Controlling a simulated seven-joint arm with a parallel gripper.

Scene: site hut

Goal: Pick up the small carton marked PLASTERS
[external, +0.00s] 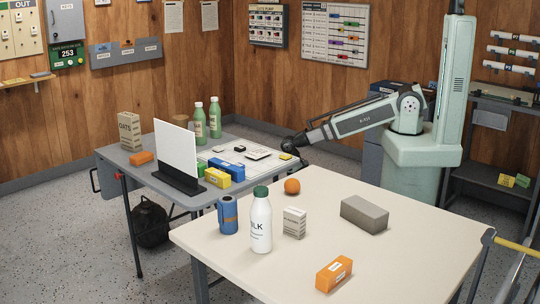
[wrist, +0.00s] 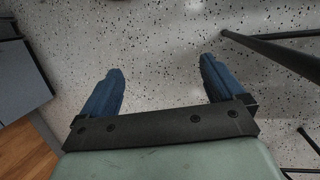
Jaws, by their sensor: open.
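I cannot read the word PLASTERS on any carton. A small grey-white carton with printed lines (external: 294,222) stands upright on the cream table, right of the milk bottle. An orange box with a white label (external: 334,273) lies near the table's front edge. In the external view my arm's dark end hangs beyond the cream table's far edge, apart from the cartons.
The cream table (external: 420,212) also holds a milk bottle (external: 261,222), a blue roll-shaped item (external: 228,215), an orange ball (external: 292,186) and a grey block (external: 364,214). A white upright panel (external: 176,149) and an oats carton (external: 130,130) stand on the folding table.

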